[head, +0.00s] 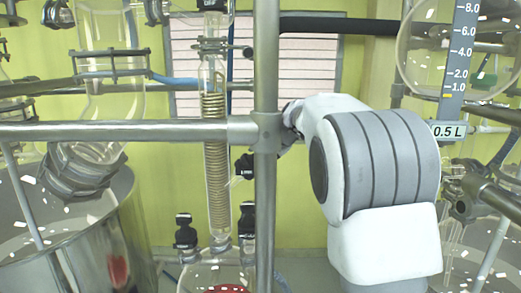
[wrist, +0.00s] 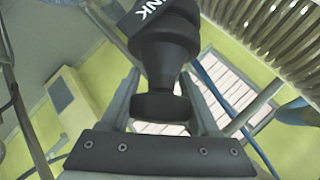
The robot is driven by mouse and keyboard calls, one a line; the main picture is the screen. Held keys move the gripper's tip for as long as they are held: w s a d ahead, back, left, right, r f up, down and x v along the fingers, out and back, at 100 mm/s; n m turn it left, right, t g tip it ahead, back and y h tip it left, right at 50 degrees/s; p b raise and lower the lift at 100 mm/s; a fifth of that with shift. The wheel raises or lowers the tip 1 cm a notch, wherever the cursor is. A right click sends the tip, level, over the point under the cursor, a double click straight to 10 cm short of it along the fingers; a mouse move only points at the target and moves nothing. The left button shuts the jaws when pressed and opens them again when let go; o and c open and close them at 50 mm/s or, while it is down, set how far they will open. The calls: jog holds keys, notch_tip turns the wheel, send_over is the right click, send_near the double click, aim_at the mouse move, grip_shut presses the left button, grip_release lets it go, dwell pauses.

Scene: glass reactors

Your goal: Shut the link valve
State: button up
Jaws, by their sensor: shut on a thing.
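The link valve shows in the wrist view as a black stepped knob (wrist: 165,50) with a dark tag (wrist: 150,10) whose visible letters read "NK". My gripper (wrist: 160,78) has its two grey fingers on either side of the black knob and is shut on it. A wider black end of the knob sits down between the fingers, near the palm. In the head view my white and grey arm reaches in behind the steel frame, and the gripper is mostly hidden behind the arm and the upright post. I cannot tell the valve's turn angle.
A steel upright post (head: 266,200) and a horizontal rail (head: 120,131) stand close by the arm. A glass coil condenser (head: 214,140) is left of the post. A steel vessel (head: 75,245) is at lower left, and a round glass vessel (head: 425,60) at upper right.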

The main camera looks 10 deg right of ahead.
dwell(0.4)
jog(key=o, duration=1.4)
jog(key=b+v, duration=0.3)
jog(key=v, duration=1.4)
jog(key=shift+s, duration=0.25)
